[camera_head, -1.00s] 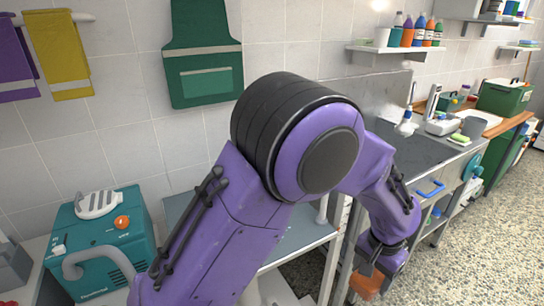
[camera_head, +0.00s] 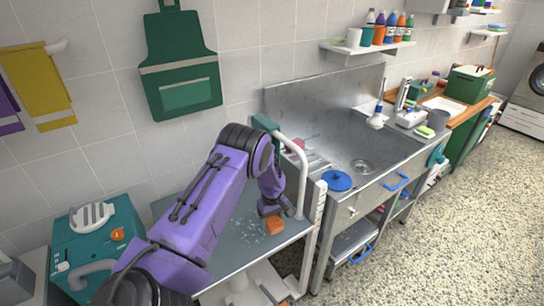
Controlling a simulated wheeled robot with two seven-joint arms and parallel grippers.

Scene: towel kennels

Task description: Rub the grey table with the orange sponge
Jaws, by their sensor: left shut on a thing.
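The grey table (camera_head: 220,273) stands at the lower middle, left of the sink unit. Pale specks or crumbs (camera_head: 247,229) lie scattered on its top. My left arm reaches over the table from the lower left. My left gripper (camera_head: 270,212) points down near the table's right side and is shut on the orange sponge (camera_head: 274,226). The sponge is at the table top beside the specks; I cannot tell for sure whether it touches the surface. My right gripper is not in view.
A white curved rail (camera_head: 302,180) rises at the table's right end. A steel sink (camera_head: 362,166) with a blue round lid (camera_head: 336,181) adjoins on the right. A teal machine (camera_head: 95,240) stands at left. The speckled floor at right is clear.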

